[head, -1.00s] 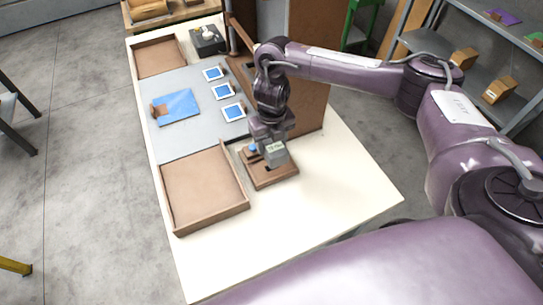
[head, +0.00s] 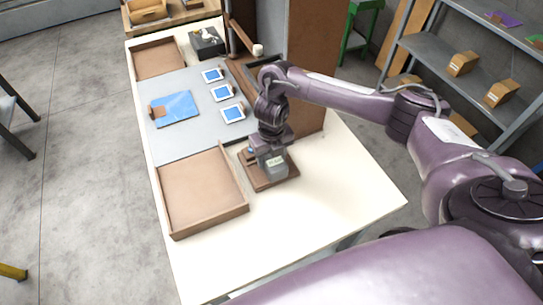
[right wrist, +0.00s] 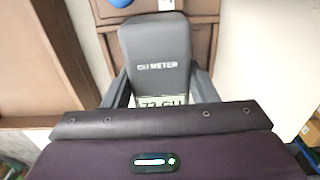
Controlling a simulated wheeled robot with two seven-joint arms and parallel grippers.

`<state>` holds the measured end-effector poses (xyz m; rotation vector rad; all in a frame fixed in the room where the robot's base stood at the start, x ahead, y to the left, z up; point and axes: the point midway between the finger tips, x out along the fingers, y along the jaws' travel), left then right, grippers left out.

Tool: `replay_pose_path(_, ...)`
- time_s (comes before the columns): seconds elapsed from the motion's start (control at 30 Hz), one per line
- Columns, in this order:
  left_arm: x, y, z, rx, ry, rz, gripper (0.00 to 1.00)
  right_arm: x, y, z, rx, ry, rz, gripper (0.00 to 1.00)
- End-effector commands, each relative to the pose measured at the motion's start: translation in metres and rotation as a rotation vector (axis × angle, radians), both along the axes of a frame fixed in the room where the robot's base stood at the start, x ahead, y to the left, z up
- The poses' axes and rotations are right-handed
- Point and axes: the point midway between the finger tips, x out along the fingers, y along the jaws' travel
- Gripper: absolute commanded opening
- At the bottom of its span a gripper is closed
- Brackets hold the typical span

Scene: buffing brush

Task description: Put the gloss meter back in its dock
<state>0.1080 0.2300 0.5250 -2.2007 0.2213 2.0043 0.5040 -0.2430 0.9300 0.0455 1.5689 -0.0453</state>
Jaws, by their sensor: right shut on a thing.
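The gloss meter (head: 275,167) is a small grey block with a pale display. In the right wrist view (right wrist: 155,55) its dark top reads "METER", with a "GU" readout below. My right gripper (head: 271,155) is shut on it; in the wrist view its fingers (right wrist: 161,90) lie on both sides of the body. The dock, a brown wooden base (head: 262,187), lies directly beneath the meter and is partly hidden by it. I cannot tell whether the meter touches or sits in the dock. My left gripper is not in view.
A shallow brown tray (head: 200,192) stands left of the dock. A grey mat (head: 180,138) holds a blue panel (head: 176,109) and three white-framed blue tiles (head: 221,93). A tall brown panel (head: 306,75) rises behind the dock. The table's front right is clear.

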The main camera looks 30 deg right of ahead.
Motion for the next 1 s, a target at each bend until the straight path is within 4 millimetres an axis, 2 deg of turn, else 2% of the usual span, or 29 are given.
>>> replay_pose_path(0.03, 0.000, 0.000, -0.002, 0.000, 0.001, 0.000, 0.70, 0.000, 0.000, -0.002, 0.000, 0.000, 0.000, 0.54)
replay_pose_path(0.2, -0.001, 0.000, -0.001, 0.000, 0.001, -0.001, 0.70, 0.000, 0.000, -0.001, 0.000, 0.000, 0.000, 0.74)
replay_pose_path(0.47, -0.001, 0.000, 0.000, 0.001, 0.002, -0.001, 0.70, 0.000, 0.000, 0.000, 0.000, 0.000, 0.000, 0.74)
replay_pose_path(0.57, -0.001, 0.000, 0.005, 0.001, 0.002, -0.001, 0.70, 0.000, 0.000, 0.006, 0.000, 0.000, 0.000, 0.74)
replay_pose_path(0.67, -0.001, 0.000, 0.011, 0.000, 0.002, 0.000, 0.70, 0.002, -0.001, 0.019, -0.001, -0.006, 0.002, 0.74)
replay_pose_path(1.0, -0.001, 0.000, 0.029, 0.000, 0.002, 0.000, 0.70, 0.001, -0.001, 0.086, -0.002, -0.005, 0.001, 0.74)
